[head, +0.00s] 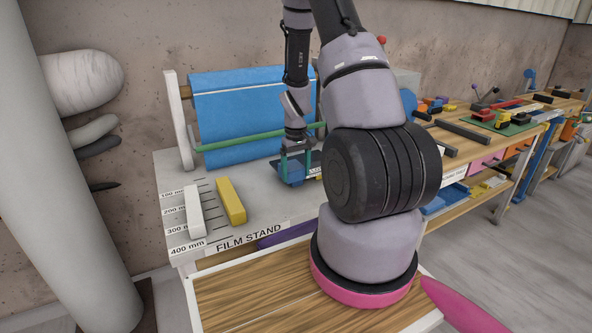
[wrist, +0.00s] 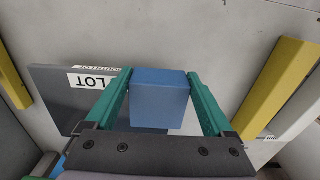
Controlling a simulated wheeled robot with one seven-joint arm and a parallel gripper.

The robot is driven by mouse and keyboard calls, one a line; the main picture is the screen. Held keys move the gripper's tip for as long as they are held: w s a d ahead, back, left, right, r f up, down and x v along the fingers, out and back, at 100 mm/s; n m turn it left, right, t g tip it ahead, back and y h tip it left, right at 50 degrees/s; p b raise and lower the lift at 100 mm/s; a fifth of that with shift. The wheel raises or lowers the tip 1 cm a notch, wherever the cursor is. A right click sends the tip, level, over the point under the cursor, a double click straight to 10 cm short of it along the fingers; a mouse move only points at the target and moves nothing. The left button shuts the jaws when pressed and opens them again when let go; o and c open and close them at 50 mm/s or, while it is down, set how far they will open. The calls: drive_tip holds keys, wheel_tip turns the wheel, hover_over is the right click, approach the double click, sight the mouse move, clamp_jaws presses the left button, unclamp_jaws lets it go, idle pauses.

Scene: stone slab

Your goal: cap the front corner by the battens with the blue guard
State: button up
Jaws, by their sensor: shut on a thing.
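The blue guard (head: 291,172) is a small blue block held over the right part of the pale stone slab (head: 263,207). My gripper (head: 295,163) is shut on it. In the wrist view the guard (wrist: 160,100) sits between the two teal fingers (wrist: 160,98). A white batten (head: 194,211) and a yellow batten (head: 231,201) lie side by side at the slab's left. The front corner by the battens (head: 179,257), near the 400 mm mark, shows bare in the head view. Whether the guard touches anything below is unclear.
A dark plate lettered LOT (wrist: 60,95) lies under the guard. A blue roll (head: 245,105) with a green bar (head: 225,143) stands along the slab's back. A wooden board (head: 245,290) lies below the front edge. A cluttered bench (head: 500,130) stands at right.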

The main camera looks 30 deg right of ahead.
drive_tip(key=shift+f, duration=0.25)
drive_tip(key=o, duration=1.1)
wheel_tip(320, 180, up, 11)
drive_tip(key=shift+f, duration=0.1)
drive_tip(key=s+a+r+m+t, duration=0.1)
drive_tip(key=s+a+r+t, duration=0.2)
drive_tip(key=r, duration=0.7)
drive_tip(key=s+a+r+m+t, duration=0.1)
drive_tip(key=s+a+r, duration=0.25)
drive_tip(key=r, duration=0.55)
drive_tip(key=s+a+r+m+t, duration=0.1)
drive_tip(key=s+a+r, duration=0.1)
drive_tip(key=s+r, duration=0.1)
drive_tip(key=s+a+r+t+y, duration=0.1)
drive_tip(key=s+a+r, duration=0.1)
drive_tip(key=s, duration=0.3)
drive_tip(key=s+a+r+m+t+y, duration=0.1)
drive_tip(key=s+a+r, duration=0.2)
drive_tip(key=s+r, duration=0.2)
drive_tip(key=shift+s+r+m, duration=0.1)
drive_tip(key=shift+m, duration=0.2)
